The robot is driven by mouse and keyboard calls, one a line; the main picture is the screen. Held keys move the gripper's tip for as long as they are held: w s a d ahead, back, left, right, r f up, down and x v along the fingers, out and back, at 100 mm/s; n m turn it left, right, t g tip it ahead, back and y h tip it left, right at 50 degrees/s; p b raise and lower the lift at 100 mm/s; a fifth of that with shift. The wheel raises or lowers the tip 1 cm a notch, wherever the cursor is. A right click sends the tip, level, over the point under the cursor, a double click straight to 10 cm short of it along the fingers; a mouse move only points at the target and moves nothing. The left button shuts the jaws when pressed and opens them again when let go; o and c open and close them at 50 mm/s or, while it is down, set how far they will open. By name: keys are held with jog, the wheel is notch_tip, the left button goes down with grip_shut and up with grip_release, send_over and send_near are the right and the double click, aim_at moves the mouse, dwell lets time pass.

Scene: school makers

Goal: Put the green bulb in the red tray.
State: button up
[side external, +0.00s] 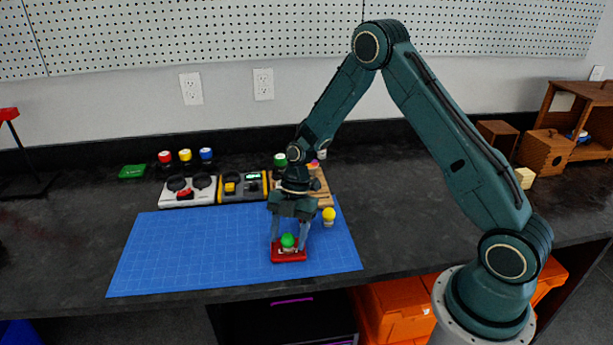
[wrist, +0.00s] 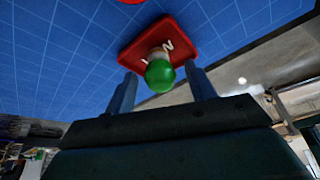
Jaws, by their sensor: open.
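The green bulb (side external: 288,240) stands upright on the small red tray (side external: 276,257), near the front of the blue mat. The wrist view also shows the green bulb (wrist: 160,74) over the red tray (wrist: 190,42), with white lettering on the tray partly hidden behind it. My gripper (side external: 289,240) points down over the tray, its fingers on either side of the bulb. In the wrist view my gripper (wrist: 161,76) is open, with a visible gap between each finger and the bulb. The bulb's base is mostly hidden by its green top.
A yellow bulb (side external: 329,215) stands at the mat's right edge. Behind the blue mat (side external: 170,255) are a white device (side external: 188,196), a yellow-and-grey device (side external: 242,186) and a wooden block (side external: 322,190). The mat's left part is clear.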

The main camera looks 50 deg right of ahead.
jog(key=shift+r, duration=0.15)
jog(key=v, duration=1.2)
dwell(0.4)
jog(key=s+a+r+m+t+h, duration=0.35)
jog(key=s+r+m, duration=0.65)
jog(key=r, duration=0.5)
jog(key=s+r+m+t, duration=0.3)
jog(key=s+m, duration=0.7)
jog(key=s, duration=0.6)
jog(key=shift+s+a+r+m+h, duration=0.15)
jog(key=shift+a+m+h, duration=0.15)
jog(key=shift+h, duration=0.15)
